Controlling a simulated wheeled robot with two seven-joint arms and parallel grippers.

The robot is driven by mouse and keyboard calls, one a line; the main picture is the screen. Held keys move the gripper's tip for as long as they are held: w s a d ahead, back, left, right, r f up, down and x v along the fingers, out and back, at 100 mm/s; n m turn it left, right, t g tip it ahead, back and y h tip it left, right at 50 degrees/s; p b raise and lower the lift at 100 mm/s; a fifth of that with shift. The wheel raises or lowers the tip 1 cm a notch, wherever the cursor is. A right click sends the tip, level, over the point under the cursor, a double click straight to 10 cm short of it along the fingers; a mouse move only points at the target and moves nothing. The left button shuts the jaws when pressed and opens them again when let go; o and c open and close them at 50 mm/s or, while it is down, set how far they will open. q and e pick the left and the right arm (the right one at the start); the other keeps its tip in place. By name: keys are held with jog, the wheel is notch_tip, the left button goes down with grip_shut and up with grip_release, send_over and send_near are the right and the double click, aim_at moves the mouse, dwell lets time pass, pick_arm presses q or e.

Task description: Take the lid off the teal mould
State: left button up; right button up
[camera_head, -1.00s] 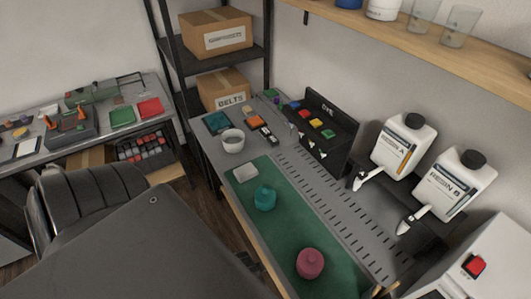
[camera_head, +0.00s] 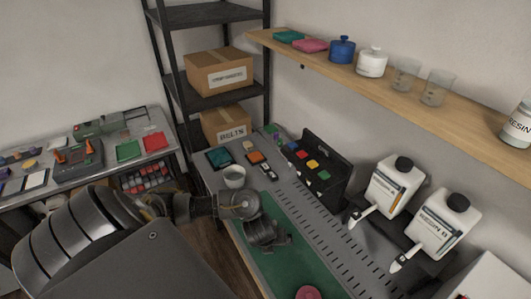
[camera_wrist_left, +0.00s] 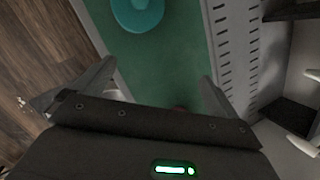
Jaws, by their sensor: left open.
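The teal mould (camera_wrist_left: 138,12) shows at the top edge of the left wrist view, on the green mat (camera_wrist_left: 165,60) and partly cut off. I cannot tell its lid from its body there. In the head view my left arm and gripper hide it. My left gripper (camera_head: 266,236) is over the mat in the head view. In the left wrist view its two fingers (camera_wrist_left: 158,72) are spread with nothing between them, and the mould lies beyond the fingertips, apart from them. My right gripper is not in view.
A pink mould (camera_head: 308,292) sits at the mat's near end. A white cup (camera_head: 234,177) stands at the bench's far end. A black rack (camera_head: 318,168) and two resin bottles (camera_head: 395,187) line the right side. A wooden shelf (camera_head: 390,85) with jars runs above.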

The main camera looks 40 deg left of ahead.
pick_arm(q)
jog(key=a+r+m+y, duration=0.2)
jog(key=a+m, duration=0.1)
jog(key=a, duration=0.3)
jog(key=shift+g, duration=0.3)
jog(key=b+x, duration=0.2)
jog(key=x, duration=0.1)
jog(key=b+x, duration=0.2)
jog(key=shift+w+d, duration=0.1)
jog(key=shift+w, duration=0.2)
jog(key=shift+b+x, duration=1.15)
jog(key=shift+x, duration=1.4)
jog(key=shift+w+f, duration=0.2)
jog(key=shift+w, duration=0.1)
jog(key=shift+r, duration=0.1)
jog(key=c, duration=1.1)
jog(key=shift+o, duration=0.2)
